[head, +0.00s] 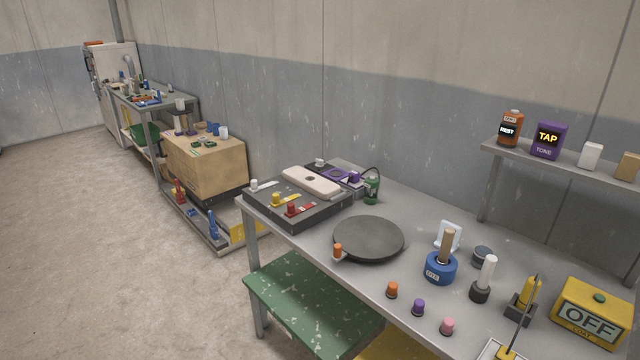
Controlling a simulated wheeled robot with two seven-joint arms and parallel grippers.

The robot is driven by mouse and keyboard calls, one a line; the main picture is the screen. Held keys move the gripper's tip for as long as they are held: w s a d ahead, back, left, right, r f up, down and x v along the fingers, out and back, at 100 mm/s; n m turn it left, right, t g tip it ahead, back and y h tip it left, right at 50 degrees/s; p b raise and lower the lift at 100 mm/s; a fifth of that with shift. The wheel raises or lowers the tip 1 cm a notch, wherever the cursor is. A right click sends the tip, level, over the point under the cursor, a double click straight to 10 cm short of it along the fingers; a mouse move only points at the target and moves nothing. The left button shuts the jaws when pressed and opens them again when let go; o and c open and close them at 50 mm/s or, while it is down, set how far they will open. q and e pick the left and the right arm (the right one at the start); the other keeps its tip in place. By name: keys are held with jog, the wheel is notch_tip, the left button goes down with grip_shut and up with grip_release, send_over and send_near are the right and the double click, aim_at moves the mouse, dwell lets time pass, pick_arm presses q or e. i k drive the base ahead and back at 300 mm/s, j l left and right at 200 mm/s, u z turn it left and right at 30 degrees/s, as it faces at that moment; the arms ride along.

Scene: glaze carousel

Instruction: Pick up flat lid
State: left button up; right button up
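A cream, flat, rounded slab with a small dark spot in its middle (311,181) lies on top of a dark grey box (300,218) at the left end of the grey table; it looks like the flat lid. Red, yellow and white pieces on matching strips sit along the box's near side. A purple piece (338,173) lies just behind the slab. Neither of my grippers shows in the head view, so nothing is seen touching the slab.
A round dark turntable (368,239) stands right of the box. A green bottle (371,188) is behind it. Several small coloured caps, a blue pot (440,267) and a yellow OFF box (591,313) occupy the table's right side. A shelf (560,170) overhangs the back right.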

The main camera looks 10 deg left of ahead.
aim_at(323, 189)
jog(key=i+j+z, duration=0.2)
jog(key=z, duration=0.2)
jog(key=i+j+z, duration=0.15)
jog(key=j+z, duration=0.25)
jog(key=i+j, duration=0.15)
jog(key=j, duration=0.4)
jog(key=i+j+z, duration=0.15)
jog(key=j, duration=0.35)
jog(key=i+j, duration=0.15)
jog(key=j, duration=0.4)
jog(key=i+j+z, duration=0.15)
jog(key=j, duration=0.95)
jog(key=i+z, duration=0.05)
jog(key=i, duration=0.05)
